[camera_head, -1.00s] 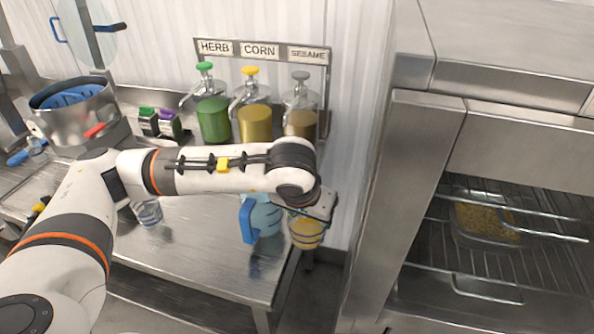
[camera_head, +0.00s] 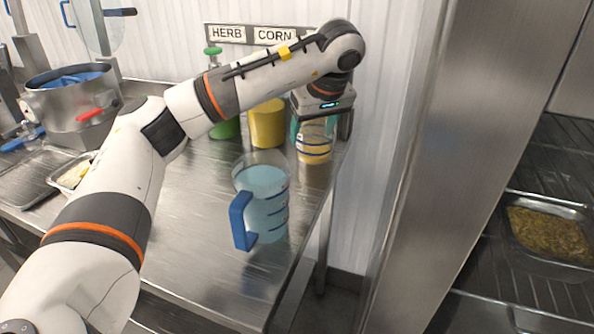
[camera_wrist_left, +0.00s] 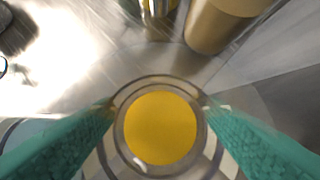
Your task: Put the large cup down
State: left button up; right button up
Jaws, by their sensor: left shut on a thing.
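The large cup (camera_head: 314,149) is clear with dark bands and holds yellow liquid. My left gripper (camera_head: 314,118) is shut on it from above, and the cup looks upright near the right edge of the steel table (camera_head: 204,205). I cannot tell whether its base touches the table. In the left wrist view, the cup (camera_wrist_left: 160,128) sits between the two teal fingers of the left gripper (camera_wrist_left: 160,115). My right gripper is not in view.
A blue-handled jug (camera_head: 262,195) stands in front of the cup. The corn dispenser (camera_head: 266,124) and herb dispenser (camera_head: 224,128) stand behind, partly hidden by my arm. A steel pot (camera_head: 72,105) is at the left. A rack with a food tray (camera_head: 548,235) is at the right.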

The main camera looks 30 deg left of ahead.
pick_arm(q)
notch_tip(320, 180, down, 10)
jog(key=shift+f, duration=0.2)
jog(key=shift+w+a+p, duration=0.3)
jog(key=shift+w+a, duration=0.35)
jog(key=shift+a, duration=0.5)
jog(key=shift+w+a+p, duration=0.25)
jog(key=shift+w+a, duration=0.45)
jog(key=shift+a, duration=0.4)
jog(key=shift+w+a+p, duration=0.3)
jog(key=shift+w+a, duration=0.35)
jog(key=shift+a, duration=0.5)
jog(key=shift+a+f, duration=0.1)
jog(key=shift+f, duration=0.55)
jog(key=shift+f, duration=0.1)
jog(key=o, duration=1.1)
jog(key=shift+r, duration=0.35)
jog(key=s+d, duration=0.2)
jog(key=d, duration=0.1)
jog(key=s+d+b, duration=0.1)
jog(key=s+d, duration=0.1)
jog(key=d, duration=0.2)
jog(key=s+d+b, duration=0.1)
jog(key=s+d, duration=0.1)
jog(key=d, duration=0.1)
jog(key=shift+s+d+r, duration=0.2)
jog(key=shift+d+r, duration=0.15)
jog(key=shift+d, duration=0.05)
